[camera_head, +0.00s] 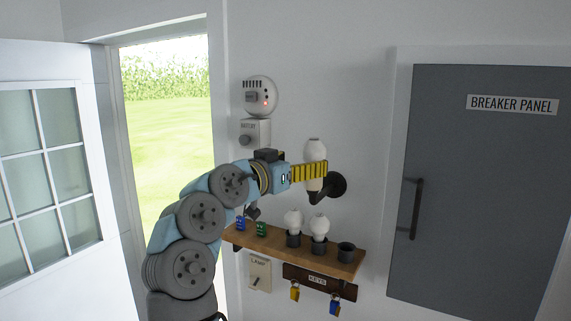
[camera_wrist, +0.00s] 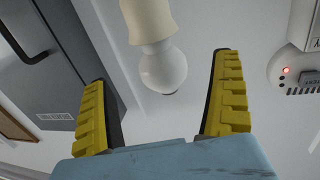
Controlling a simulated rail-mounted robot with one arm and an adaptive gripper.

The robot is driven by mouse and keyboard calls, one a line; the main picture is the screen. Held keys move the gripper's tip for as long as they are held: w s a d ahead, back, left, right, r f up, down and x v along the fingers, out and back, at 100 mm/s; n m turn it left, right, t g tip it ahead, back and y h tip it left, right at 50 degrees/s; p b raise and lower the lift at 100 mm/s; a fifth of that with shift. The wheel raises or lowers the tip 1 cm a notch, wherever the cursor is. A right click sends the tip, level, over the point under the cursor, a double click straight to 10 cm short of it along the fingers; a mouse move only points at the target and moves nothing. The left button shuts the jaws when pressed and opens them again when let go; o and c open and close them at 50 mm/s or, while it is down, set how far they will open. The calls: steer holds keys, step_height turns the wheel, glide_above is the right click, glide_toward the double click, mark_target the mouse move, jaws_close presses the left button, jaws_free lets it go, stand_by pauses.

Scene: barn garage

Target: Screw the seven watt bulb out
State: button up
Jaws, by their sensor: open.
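A white bulb (camera_head: 315,150) sits upright in a cream socket on a black wall lamp arm (camera_head: 337,185). The same bulb (camera_wrist: 163,68) appears in the wrist view, hanging below its socket (camera_wrist: 148,20) in that picture. My gripper (camera_head: 322,171) is open, its yellow fingers level with the lamp. In the wrist view the open fingers (camera_wrist: 163,72) lie on either side of the bulb, with visible gaps. In the head view one finger hides part of the socket. No wattage marking is readable on any bulb.
A wooden shelf (camera_head: 285,246) below holds two more white bulbs (camera_head: 293,222) (camera_head: 319,227) in dark holders and an empty holder (camera_head: 346,252). Two small batteries-like items (camera_head: 261,229) stand at its left. Keys (camera_head: 335,306) hang underneath. A round detector (camera_head: 259,96) and breaker panel (camera_head: 480,190) flank the lamp.

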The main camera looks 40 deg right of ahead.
mark_target(315, 158)
steer(key=shift+p+x, duration=0.45)
steer(key=shift+x, duration=2.4)
steer(key=c, duration=1)
steer(key=shift+o, duration=0.2)
steer(key=shift+t, duration=0.3)
steer(key=shift+d+f+n+t+y+b, duration=0.1)
steer(key=shift+n+t+y+b, duration=0.3)
steer(key=shift+n+t, duration=0.55)
steer(key=shift+n+t+y, duration=0.4)
steer(key=shift+n+t, duration=0.05)
steer(key=shift+t, duration=0.5)
steer(key=n+t+y, duration=0.2)
steer(key=shift+t, duration=0.4)
steer(key=shift+n+t+y+p, duration=0.3)
steer(key=shift+n+t+y, duration=0.2)
steer(key=shift+n+t, duration=0.15)
